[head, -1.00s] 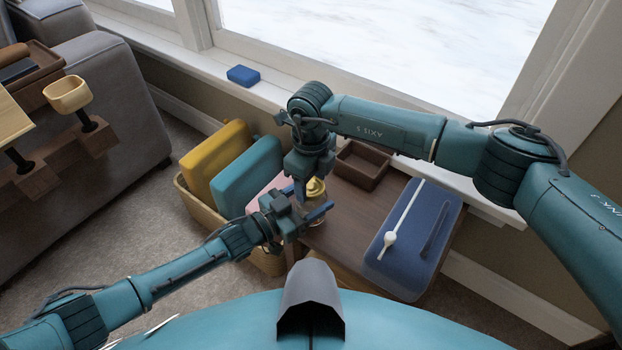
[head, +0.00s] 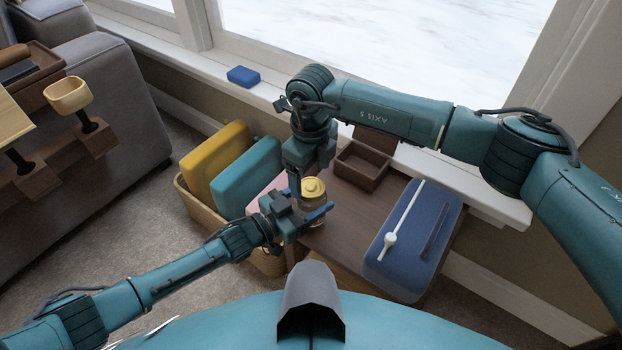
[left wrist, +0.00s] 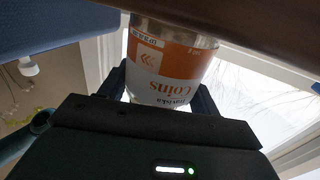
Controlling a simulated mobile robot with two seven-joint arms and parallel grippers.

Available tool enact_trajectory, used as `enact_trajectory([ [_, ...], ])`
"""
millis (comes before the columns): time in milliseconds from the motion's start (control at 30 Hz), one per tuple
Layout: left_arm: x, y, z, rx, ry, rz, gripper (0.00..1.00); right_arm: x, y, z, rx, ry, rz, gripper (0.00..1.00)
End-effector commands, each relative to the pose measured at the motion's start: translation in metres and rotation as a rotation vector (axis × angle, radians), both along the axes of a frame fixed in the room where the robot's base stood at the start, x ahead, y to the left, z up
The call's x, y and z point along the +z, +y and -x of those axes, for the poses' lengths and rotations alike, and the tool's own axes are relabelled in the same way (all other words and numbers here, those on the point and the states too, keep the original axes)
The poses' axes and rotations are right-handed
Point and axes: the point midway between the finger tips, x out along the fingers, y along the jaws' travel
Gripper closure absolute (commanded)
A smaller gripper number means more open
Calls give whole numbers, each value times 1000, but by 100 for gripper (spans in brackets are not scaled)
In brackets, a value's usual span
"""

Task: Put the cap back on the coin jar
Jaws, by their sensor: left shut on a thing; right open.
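The coin jar (head: 316,200) stands upright at the left part of the low wooden table. The gold cap (head: 313,187) is on the jar's mouth and looks level; whether it is fully seated I cannot tell. My left gripper (head: 309,204) is shut on the jar from the side. The left wrist view shows the jar's orange and white "Coins" label (left wrist: 170,65) between the fingers; the cap is out of that view. My right gripper (head: 308,176) is open, pointing down just above and behind the cap. Its far finger is partly hidden.
A brown open tray (head: 362,167) is behind the jar. A blue cushion-like case (head: 412,240) with a white stick (head: 405,215) lies at right. A basket (head: 190,203) with yellow and teal cushions stands at left. A blue block (head: 243,76) sits on the sill.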

Motion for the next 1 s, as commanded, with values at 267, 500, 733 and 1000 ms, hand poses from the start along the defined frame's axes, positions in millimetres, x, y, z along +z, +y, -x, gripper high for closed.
enact_trajectory([
  [267,-1,1,0,1,0,-2,100,60,-1,-1,0,-4,0,21],
  [500,-1,1,0,1,0,-2,100,86,-1,0,-3,-1,0,21],
  [733,-1,1,0,1,0,-2,100,88,-1,0,-2,0,0,21],
  [1000,0,0,0,1,0,-1,22,88,-1,0,-2,0,0,21],
])
